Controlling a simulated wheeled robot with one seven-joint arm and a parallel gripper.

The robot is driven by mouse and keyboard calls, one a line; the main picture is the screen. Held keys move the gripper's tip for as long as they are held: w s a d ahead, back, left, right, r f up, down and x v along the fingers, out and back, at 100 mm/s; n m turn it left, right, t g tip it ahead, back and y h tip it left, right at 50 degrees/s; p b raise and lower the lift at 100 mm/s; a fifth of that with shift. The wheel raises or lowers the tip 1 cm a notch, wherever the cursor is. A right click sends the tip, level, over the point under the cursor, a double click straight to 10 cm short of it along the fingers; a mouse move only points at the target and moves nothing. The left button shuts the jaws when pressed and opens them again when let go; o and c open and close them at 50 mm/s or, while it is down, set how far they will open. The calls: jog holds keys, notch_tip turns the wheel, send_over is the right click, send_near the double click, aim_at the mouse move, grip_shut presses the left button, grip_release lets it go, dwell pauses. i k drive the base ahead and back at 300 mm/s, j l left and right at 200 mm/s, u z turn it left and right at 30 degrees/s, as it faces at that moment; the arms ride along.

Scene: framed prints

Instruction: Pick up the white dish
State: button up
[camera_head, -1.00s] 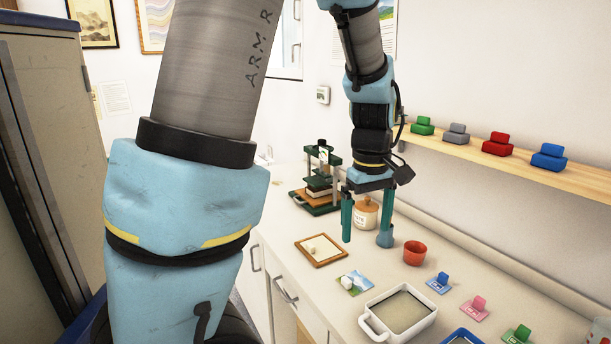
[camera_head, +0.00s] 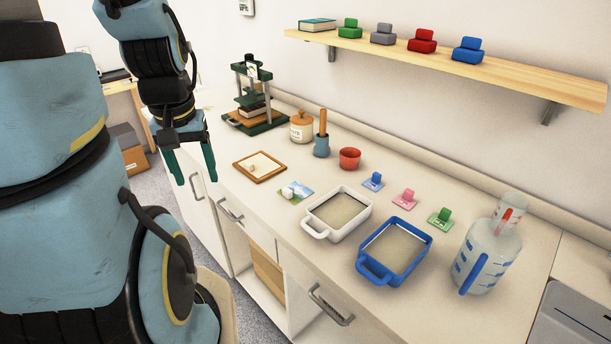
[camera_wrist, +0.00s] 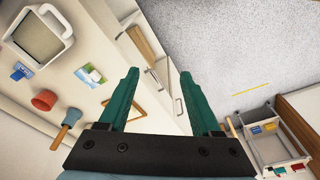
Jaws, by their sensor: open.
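The white dish (camera_head: 315,228) is a rectangular tray with a loop handle at its near left side. It stands on the counter, left of a similar blue dish (camera_head: 372,272). The white dish also shows at the upper left of the wrist view (camera_wrist: 62,40). My gripper (camera_head: 195,182) is open and empty, with two green fingers pointing down. In the head view it hangs left of the white dish, near the counter's front edge. In the wrist view my gripper (camera_wrist: 160,82) has nothing between its fingers, and the dish is well apart from it.
On the counter (camera_head: 300,165) are a wooden frame (camera_head: 240,164), a picture card (camera_head: 304,188), a red cup (camera_head: 349,158), a blue holder (camera_head: 322,147), small stamps, a press (camera_head: 250,121) and a large bottle (camera_head: 488,255). A shelf (camera_head: 500,76) runs above.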

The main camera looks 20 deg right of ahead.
aim_at(337, 213)
jog(key=k+l+u, duration=0.1)
jog(key=k+u, duration=0.8)
jog(key=u, duration=0.15)
